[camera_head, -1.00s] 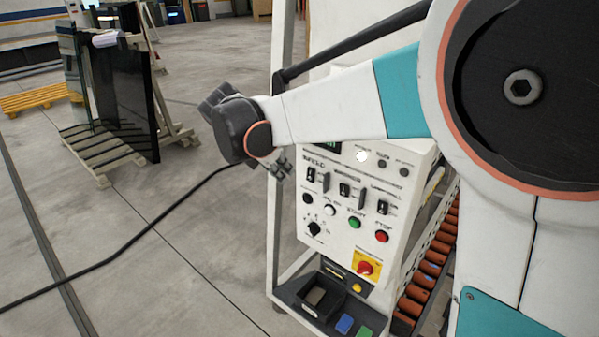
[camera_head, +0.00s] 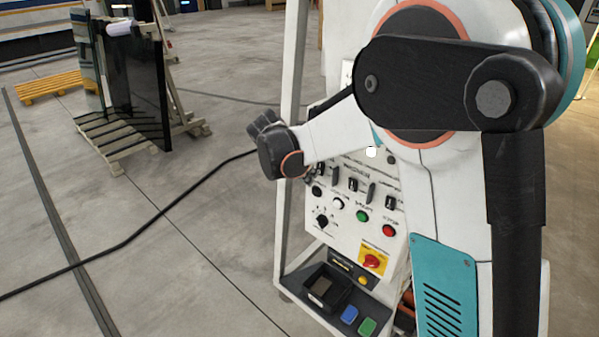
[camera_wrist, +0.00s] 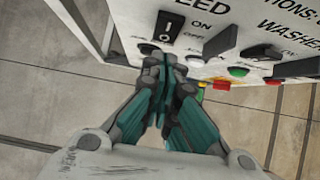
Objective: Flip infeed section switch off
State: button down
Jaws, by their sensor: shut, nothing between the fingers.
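The white control panel (camera_head: 345,215) stands in the middle of the head view, below my arm. In the wrist view, a black rocker switch (camera_wrist: 168,29) sits under a label ending in "EED", with ON and OFF printed beside it. A white mark shows on its upper half; I cannot tell its position for sure. In the head view, the leftmost switch (camera_head: 320,168) shows just beside my wrist. My gripper (camera_wrist: 163,66) is shut and empty, its tips close below the rocker; contact cannot be told. In the head view my gripper is mostly hidden behind the wrist.
More switches (camera_head: 353,185) lie to the right on the panel, above a green button (camera_head: 362,216), a red button (camera_head: 389,231) and a red emergency knob (camera_head: 372,261). A black tray (camera_head: 327,289) sits below. A white frame post (camera_head: 290,120) stands at the panel's left.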

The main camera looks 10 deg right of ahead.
aim_at(320, 168)
jog(key=shift+w+d+f, duration=0.1)
jog(key=shift+w+d, duration=0.35)
jog(key=shift+d, duration=0.15)
jog(key=f+b, duration=0.1)
jog(key=b, duration=0.1)
jog(key=h+b, duration=0.1)
jog(key=b, duration=0.2)
jog(key=shift+w+d+f+t, duration=0.15)
jog(key=shift+d+f+t, duration=0.2)
jog(key=shift+t, duration=0.05)
jog(key=shift+r, duration=0.15)
